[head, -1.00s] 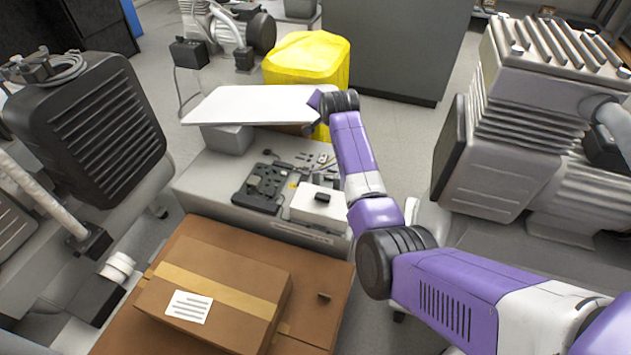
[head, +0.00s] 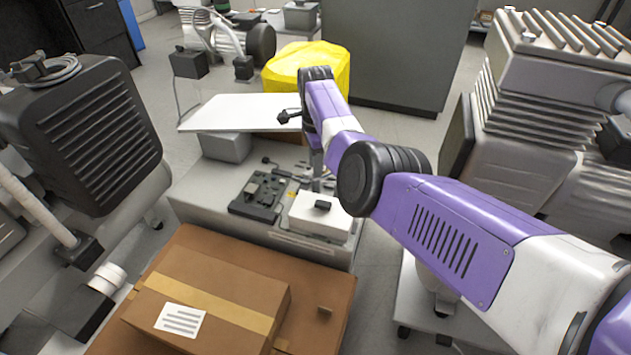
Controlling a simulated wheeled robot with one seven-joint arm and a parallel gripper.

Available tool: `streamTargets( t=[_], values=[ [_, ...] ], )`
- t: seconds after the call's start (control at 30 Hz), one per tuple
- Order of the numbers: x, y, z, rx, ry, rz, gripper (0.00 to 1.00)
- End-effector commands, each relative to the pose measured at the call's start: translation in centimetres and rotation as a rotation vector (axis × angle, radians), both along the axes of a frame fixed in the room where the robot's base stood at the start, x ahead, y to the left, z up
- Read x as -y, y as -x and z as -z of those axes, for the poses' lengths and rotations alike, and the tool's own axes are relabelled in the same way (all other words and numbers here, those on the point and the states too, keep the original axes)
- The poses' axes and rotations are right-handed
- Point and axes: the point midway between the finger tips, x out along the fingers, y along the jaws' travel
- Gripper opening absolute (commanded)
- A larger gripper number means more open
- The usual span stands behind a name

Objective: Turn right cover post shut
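A workbench unit (head: 205,190) stands in the middle of the head view. On its top lie a black tray-like part (head: 255,208) with small fittings and a white box (head: 315,223) with a small black piece (head: 322,206) on it. A white flat panel (head: 235,112) sits raised at the back. I cannot single out the right cover post; it is too small or hidden. My gripper (head: 317,184) appears to point down over the bench top, behind the white box and right of the black part. My arm hides much of it, and its fingers are too small to read.
Cardboard boxes (head: 215,305) stand in front of the bench. A black finned unit (head: 95,135) is at left, and a large grey finned compressor (head: 535,125) at right. A yellow covered object (head: 325,62) and a grey cabinet (head: 400,50) stand behind.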

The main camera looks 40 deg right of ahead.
Motion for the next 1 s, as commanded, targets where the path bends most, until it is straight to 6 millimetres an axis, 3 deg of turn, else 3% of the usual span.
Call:
streamTargets(
  t=[0.1,0.33,0.8,0.97,1.0],
  values=[
    [0.0,0.0,2.5,-0.001,-0.001,-0.001,0.31],
    [0.0,0.0,5.5,0.001,-0.001,-0.002,0.31],
    [0.0,0.0,6.5,0.002,0.001,-0.003,0.31],
    [0.0,0.0,6.5,0.002,0.001,-0.003,0.01],
    [0.0,0.0,6.5,0.002,0.001,-0.003,0.0]
  ],
)
